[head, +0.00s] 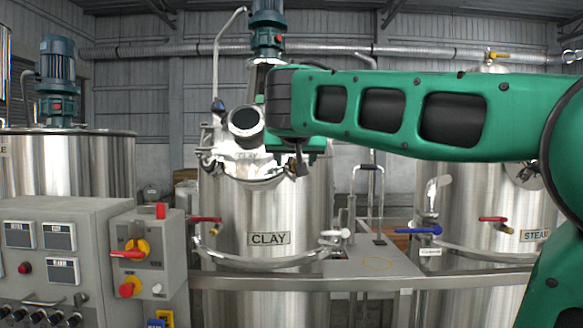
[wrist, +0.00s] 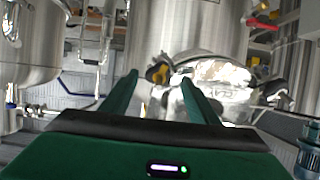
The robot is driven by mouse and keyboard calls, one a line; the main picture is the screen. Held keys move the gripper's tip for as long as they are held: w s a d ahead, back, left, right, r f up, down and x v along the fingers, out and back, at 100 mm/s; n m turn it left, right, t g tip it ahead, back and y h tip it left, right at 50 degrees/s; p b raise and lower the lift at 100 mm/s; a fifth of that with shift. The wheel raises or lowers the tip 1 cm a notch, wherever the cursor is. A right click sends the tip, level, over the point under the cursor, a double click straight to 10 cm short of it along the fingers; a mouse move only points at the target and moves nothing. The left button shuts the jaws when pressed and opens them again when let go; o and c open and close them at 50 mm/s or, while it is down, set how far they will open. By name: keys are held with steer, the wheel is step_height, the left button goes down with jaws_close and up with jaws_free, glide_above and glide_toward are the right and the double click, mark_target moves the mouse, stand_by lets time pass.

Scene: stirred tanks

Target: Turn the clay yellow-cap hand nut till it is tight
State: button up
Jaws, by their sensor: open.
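The clay tank (head: 262,215) stands in the middle of the head view, with a CLAY plate on its front and a hatch lid (head: 245,160) on top. In the wrist view the hatch (wrist: 222,80) appears upside down. A dark hand nut with a yellow cap (wrist: 157,74) sits at the hatch edge there. My gripper (wrist: 159,78) is open, its two green fingers apart, with the nut between the fingertips in the picture. I cannot tell whether the fingers touch it. In the head view my arm hides most of the gripper and the nut.
Another dark hand nut (wrist: 273,88) is at the hatch's other side. A control cabinet (head: 75,250) stands front left. A steel rail (head: 300,283) crosses before the tank. A steam tank (head: 480,200) stands right, and a blue-handled valve (head: 418,230) sits between the tanks.

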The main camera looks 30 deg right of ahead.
mark_target(295, 162)
steer(key=shift+x, duration=1.6)
steer(key=c, duration=1)
steer(key=shift+c, duration=0.2)
